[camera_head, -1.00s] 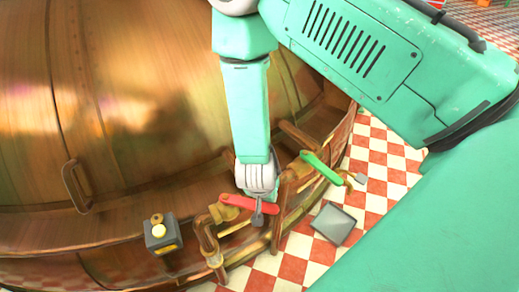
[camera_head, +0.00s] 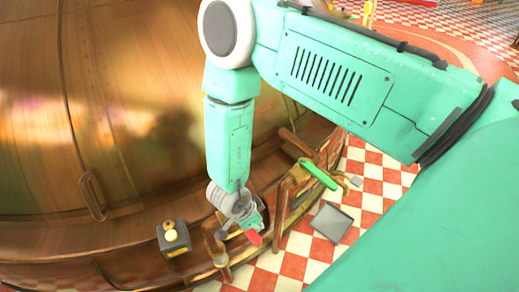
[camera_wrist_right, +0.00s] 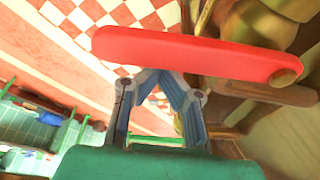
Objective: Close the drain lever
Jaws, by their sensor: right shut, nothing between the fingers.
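The red lever (camera_head: 253,238) is on the copper pipework at the kettle's front. In the head view only its end shows, pointing down; the rest is hidden behind my right gripper (camera_head: 250,222). In the right wrist view the red lever (camera_wrist_right: 195,55) lies across the picture just beyond my right fingertips (camera_wrist_right: 160,74). Those fingertips meet with nothing between them, close to the lever's side; I cannot tell whether they touch it. A green lever (camera_head: 318,174) is on the pipe to the right. My left gripper is not in view.
The large copper kettle (camera_head: 130,110) fills the left. A grey box with a yellow button (camera_head: 172,238) stands by its base. Copper pipes (camera_head: 281,205) rise close beside my gripper. A grey tray (camera_head: 331,222) lies on the red and white checked floor (camera_head: 295,252).

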